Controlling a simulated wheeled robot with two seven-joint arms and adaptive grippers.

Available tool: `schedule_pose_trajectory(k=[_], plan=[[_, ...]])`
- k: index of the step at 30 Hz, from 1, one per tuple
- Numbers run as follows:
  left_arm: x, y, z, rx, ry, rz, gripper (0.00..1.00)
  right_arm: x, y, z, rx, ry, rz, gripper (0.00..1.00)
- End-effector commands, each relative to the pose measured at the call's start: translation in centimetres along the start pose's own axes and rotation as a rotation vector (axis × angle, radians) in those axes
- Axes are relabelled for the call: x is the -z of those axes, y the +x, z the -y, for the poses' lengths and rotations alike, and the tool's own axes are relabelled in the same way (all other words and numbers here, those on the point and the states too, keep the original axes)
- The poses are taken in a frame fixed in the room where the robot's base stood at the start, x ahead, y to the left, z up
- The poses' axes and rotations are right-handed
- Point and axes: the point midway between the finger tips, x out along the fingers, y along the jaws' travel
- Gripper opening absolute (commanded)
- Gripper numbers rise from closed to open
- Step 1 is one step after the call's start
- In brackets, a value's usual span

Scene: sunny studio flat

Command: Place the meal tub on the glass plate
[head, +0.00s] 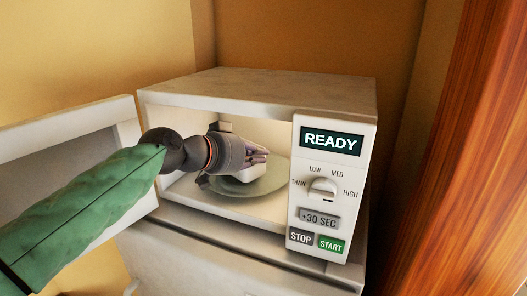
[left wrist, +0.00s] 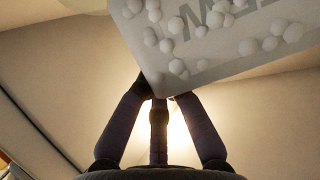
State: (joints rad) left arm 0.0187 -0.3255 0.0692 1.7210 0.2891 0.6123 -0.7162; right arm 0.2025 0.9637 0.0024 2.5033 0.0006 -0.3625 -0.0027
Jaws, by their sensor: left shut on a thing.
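The glass plate (head: 270,184) is a pale green round disc on the floor of the open microwave (head: 250,93). My left gripper (head: 258,157) reaches through the open front and is inside the cavity above the plate. The meal tub (left wrist: 215,45) is white, with grey lettering and white round dots on the face seen in the left wrist view. There the fingers of my left gripper (left wrist: 160,97) are shut on its edge. In the head view the gripper hides most of the tub; I cannot tell whether it touches the plate. My right gripper is not in view.
The microwave door (head: 130,113) stands open at the left, beside my left arm. The control panel (head: 332,190) on the right reads READY, with a dial and buttons below. The cavity walls are close around the gripper. A reddish wooden panel (head: 450,150) stands at the right.

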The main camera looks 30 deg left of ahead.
Motion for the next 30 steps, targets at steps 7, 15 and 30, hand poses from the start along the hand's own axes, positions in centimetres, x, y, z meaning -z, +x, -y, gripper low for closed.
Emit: schedule_pose_trajectory(k=[7,15,30], plan=[[1.3,2.8,1.3,0.001,0.000,0.000,0.00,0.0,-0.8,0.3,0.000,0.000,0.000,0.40],[0.1,3.9,1.6,0.002,0.001,-0.003,0.00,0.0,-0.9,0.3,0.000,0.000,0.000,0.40],[-0.2,4.1,1.5,0.000,0.000,0.000,0.32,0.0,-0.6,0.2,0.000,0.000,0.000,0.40]])
